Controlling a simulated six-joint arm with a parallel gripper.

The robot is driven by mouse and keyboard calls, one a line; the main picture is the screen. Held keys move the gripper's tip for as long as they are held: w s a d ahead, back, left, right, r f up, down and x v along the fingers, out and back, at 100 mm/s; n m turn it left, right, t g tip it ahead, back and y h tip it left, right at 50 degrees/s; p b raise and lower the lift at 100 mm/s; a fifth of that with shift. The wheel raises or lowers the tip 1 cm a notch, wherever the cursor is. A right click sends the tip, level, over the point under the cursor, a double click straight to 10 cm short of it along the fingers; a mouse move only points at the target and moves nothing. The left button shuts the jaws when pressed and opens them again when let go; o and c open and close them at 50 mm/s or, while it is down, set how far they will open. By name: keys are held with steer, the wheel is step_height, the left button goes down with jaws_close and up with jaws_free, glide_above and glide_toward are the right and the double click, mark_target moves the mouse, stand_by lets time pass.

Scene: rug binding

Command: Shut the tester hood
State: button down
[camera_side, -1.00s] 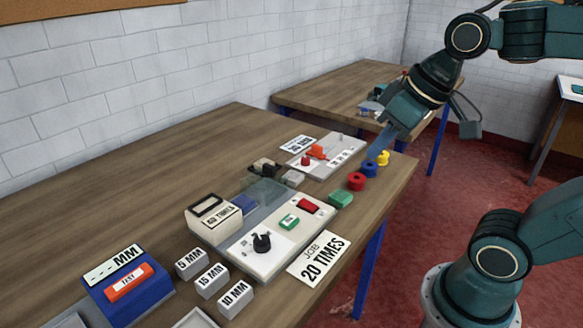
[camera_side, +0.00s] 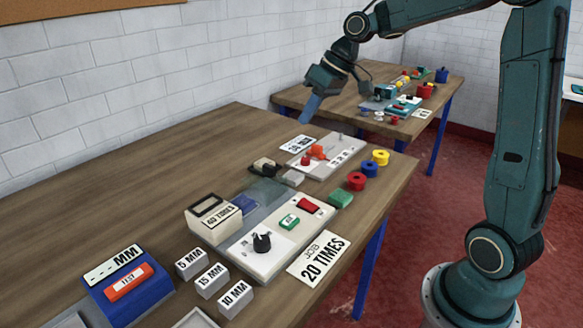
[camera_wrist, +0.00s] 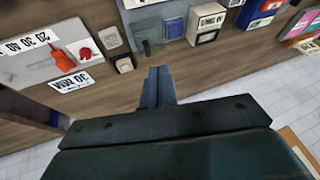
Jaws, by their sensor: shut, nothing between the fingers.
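The tester (camera_side: 276,250) is a pale machine on the near bench, with a black knob, a green button, a red switch and a counter box (camera_side: 213,219) reading what looks like 40 TIMES. Its see-through grey hood (camera_side: 262,190) stands at the back end of the tester's bed, by a blue block (camera_side: 243,204). The hood's exact tilt is hard to tell. In the wrist view the hood (camera_wrist: 148,32) is at the top, beyond my fingers. My gripper (camera_side: 306,116) is shut and empty, in the air above the bench's back edge, apart from the hood.
A panel with a red button and orange lever (camera_side: 317,152) lies right of the hood. Red, blue and yellow spools (camera_side: 369,170) line the right edge. Labelled blocks (camera_side: 211,281) and a blue TEST box (camera_side: 128,290) stand at front left. The bench's back left is clear.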

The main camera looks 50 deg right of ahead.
mark_target(258, 187)
steer(key=w+d+f+y, duration=0.2)
steer(key=w+d+f, duration=0.3)
steer(key=d, duration=0.5)
step_height(258, 187, down, 3)
steer(key=shift+w+r, duration=0.2)
steer(key=shift+w, duration=0.2)
steer(key=shift+a+f, duration=0.1)
steer(key=shift+a, duration=0.05)
steer(key=x, duration=1)
steer(key=shift+w+a, duration=0.1)
steer(key=shift+a, duration=1.9)
steer(key=a, duration=0.9)
steer(key=shift+a, duration=0.2)
